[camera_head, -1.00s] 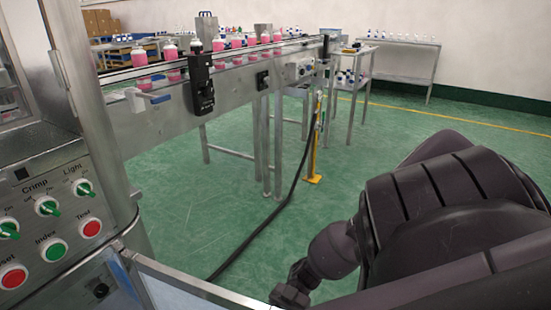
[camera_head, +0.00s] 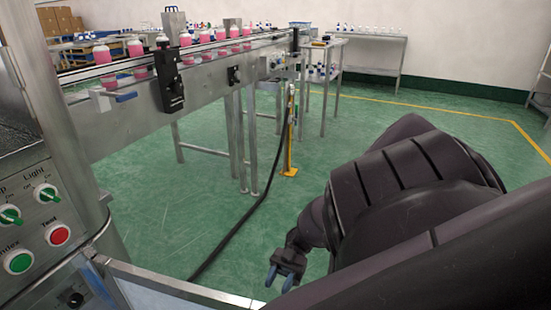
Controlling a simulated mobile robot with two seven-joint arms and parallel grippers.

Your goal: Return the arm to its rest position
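My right arm fills the lower right of the head view, dark and bulky, in front of the green floor. Its gripper (camera_head: 280,278) hangs low near the bottom middle, beyond the edge of the metal-framed panel. The two bluish fingertips point down and stand apart, with nothing visible between them. My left arm and gripper are outside the view.
A metal-framed panel (camera_head: 165,280) runs along the bottom. A conveyor (camera_head: 205,90) with pink bottles extends behind. A black hose (camera_head: 240,222) crosses the floor. Green floor around the gripper is open.

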